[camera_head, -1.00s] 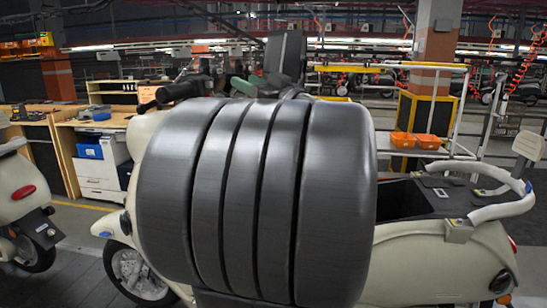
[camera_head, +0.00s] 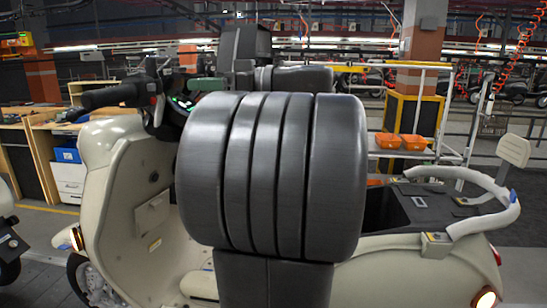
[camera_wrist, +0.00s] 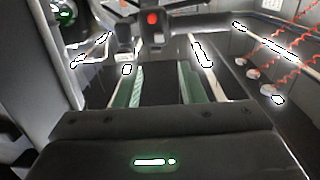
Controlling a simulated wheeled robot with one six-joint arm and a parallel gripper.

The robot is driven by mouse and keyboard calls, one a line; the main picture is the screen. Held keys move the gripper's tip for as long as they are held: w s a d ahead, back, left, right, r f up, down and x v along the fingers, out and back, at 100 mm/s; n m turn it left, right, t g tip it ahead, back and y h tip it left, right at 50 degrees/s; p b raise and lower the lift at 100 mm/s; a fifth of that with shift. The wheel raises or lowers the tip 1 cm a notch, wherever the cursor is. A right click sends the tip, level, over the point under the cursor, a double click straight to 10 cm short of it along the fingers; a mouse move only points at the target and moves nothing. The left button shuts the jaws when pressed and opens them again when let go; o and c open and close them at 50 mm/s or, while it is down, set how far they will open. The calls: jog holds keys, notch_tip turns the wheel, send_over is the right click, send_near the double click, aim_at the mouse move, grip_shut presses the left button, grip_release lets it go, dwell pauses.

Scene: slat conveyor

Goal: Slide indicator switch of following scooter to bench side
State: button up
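A cream scooter (camera_head: 130,160) stands in front of me, its front to the left. Its dark handlebar grip (camera_head: 112,97) points left, and green lights glow on its dash (camera_head: 184,103). In the wrist view, a dark switch housing (camera_wrist: 153,38) with a red button (camera_wrist: 152,18) lies just beyond my gripper (camera_wrist: 162,70). The green-faced fingers are apart with nothing visible held between them. In the head view my gripper (camera_head: 207,84) shows as a green strip near the handlebar; my grey arm hides much of the scooter's middle. The slider's position is too small to tell.
A second cream scooter (camera_head: 5,225) is cut off at the left edge. Desks (camera_head: 35,130) and a white drawer unit (camera_head: 68,180) stand behind. A white-railed rack with orange bins (camera_head: 388,141) and a pillar (camera_head: 425,45) are at the back right.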

aim_at(154, 84)
jog(key=a, duration=0.3)
jog(key=w+a+p, duration=0.1)
jog(key=a, duration=0.5)
jog(key=shift+w+a, duration=0.15)
jog(key=shift+w, duration=0.2)
